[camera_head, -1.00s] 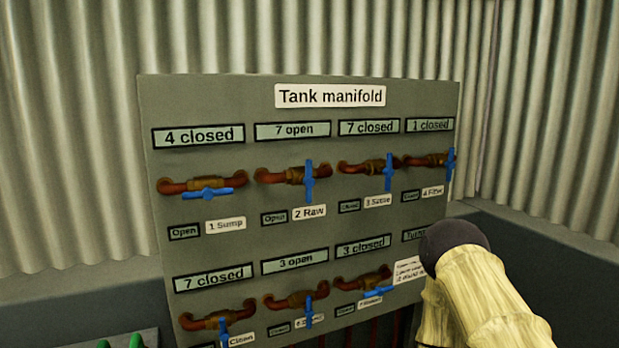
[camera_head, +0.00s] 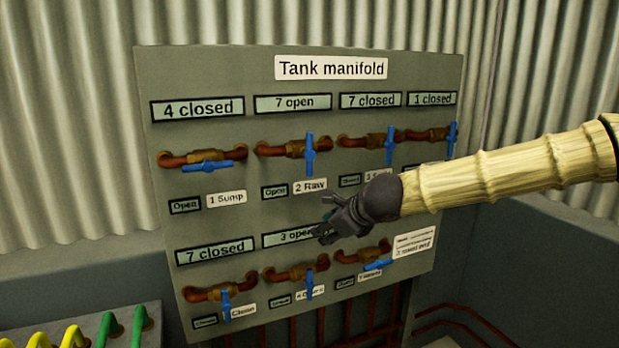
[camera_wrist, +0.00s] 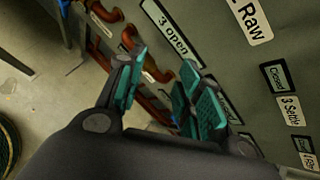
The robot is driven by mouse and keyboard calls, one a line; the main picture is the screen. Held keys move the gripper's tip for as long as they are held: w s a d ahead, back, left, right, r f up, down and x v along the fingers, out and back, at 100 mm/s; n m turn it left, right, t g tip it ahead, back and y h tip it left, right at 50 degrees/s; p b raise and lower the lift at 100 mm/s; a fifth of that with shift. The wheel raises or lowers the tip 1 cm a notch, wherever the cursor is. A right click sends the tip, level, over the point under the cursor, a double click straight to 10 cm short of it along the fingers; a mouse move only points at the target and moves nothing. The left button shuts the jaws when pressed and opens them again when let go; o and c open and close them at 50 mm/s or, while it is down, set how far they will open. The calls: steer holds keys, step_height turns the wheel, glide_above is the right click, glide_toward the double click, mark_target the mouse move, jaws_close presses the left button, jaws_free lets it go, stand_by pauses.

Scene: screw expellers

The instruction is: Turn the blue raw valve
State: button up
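The blue raw valve handle (camera_head: 309,155) stands upright on a copper pipe in the upper row of the grey Tank manifold panel (camera_head: 225,130). Its label "2 Raw" (camera_head: 310,187) sits below it, and the display above (camera_head: 293,103) reads "7 open". My gripper (camera_head: 325,217) is below and slightly right of the raw valve, in front of the panel between the two rows, apart from the handle. In the wrist view my gripper (camera_wrist: 163,88) shows teal pads spread apart with nothing between them. The raw handle is not seen there.
Neighbouring blue handles are the horizontal sump handle (camera_head: 207,166) and an upright handle (camera_head: 389,146) at right. Lower-row valves (camera_head: 309,285) sit below my gripper. Green and yellow coils (camera_head: 108,328) stand at lower left. My arm covers part of the right side.

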mark_target(310, 152)
step_height(310, 152, up, 22)
steer(key=d+m+t+y, duration=0.2)
steer(key=m, duration=0.2)
steer(key=shift+y, duration=0.3)
steer(key=x, duration=1)
steer(key=shift+w+a, duration=0.2)
steer(key=shift+a, duration=0.15)
jaws_close()
